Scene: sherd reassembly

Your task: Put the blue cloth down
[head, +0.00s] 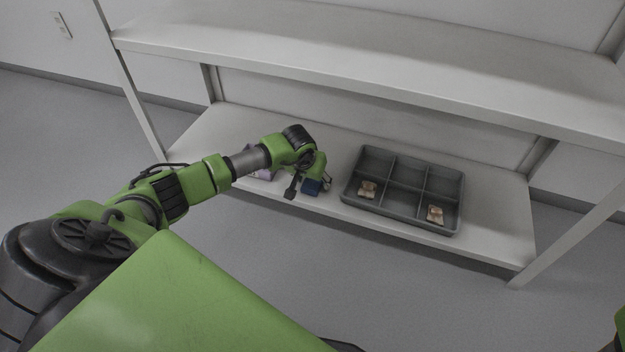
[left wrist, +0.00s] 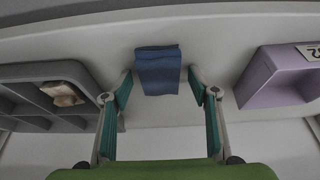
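The blue cloth (head: 312,187) is a small folded dark-blue block at the front of the lower shelf, left of the grey tray. It also shows in the left wrist view (left wrist: 158,72), between and just beyond my fingertips. My left gripper (head: 310,184) is low over the shelf at the cloth. In the left wrist view its fingers (left wrist: 160,88) stand apart, with a gap on each side of the cloth. The cloth appears to rest on the shelf, though its underside is hidden. My right gripper does not show.
A grey compartment tray (head: 385,213) stands right of the cloth, with beige sherds (head: 367,189) in two compartments. A purple bin (left wrist: 262,82) with a label is on the other side, mostly behind my arm in the head view. An upper shelf (head: 330,65) hangs above.

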